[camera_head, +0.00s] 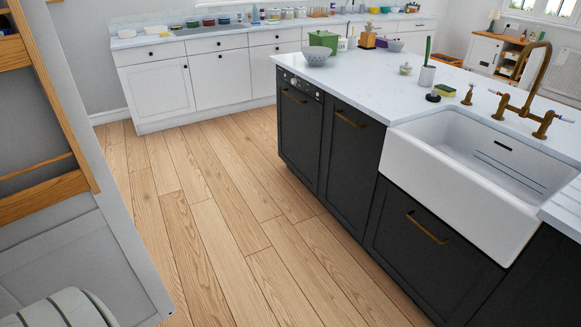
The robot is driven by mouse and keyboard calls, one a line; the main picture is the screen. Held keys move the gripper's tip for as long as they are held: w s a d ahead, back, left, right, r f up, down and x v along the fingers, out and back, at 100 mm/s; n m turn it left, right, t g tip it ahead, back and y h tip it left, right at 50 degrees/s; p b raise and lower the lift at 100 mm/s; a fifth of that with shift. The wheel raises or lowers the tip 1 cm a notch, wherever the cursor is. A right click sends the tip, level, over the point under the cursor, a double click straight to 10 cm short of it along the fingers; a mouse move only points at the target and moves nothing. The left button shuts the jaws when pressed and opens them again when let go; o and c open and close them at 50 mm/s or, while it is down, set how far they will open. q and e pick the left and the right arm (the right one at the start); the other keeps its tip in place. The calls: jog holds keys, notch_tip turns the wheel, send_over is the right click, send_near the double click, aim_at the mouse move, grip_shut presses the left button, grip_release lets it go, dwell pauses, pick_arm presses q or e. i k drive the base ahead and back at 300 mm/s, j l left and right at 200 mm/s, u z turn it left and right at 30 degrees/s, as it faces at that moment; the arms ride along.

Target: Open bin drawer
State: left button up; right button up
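No drawer carries a label, so I cannot tell which front is the bin drawer. The dark island (300,160) has several closed fronts. One wide dark front (425,245) sits under the white sink, with a brass bar handle (427,227). A tall dark front (350,150) left of it has a brass handle (350,118) near its top. Further left is another dark front (299,125) with a brass handle (294,96) and a row of knobs above it. Neither of my grippers is in view.
Open wooden floor (235,230) lies left of the island. White cabinets (220,75) line the back wall. A grey panel with wooden shelves (40,190) stands close at the left. A white farmhouse sink (480,165) projects from the island front. A brass tap (535,75) stands behind it.

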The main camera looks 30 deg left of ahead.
aim_at(354, 140)
jog(key=u, duration=0.7)
jog(key=i+j, duration=0.25)
jog(key=i, duration=0.15)
jog(key=i+j+z, duration=0.15)
jog(key=i, duration=0.25)
jog(key=j, duration=0.1)
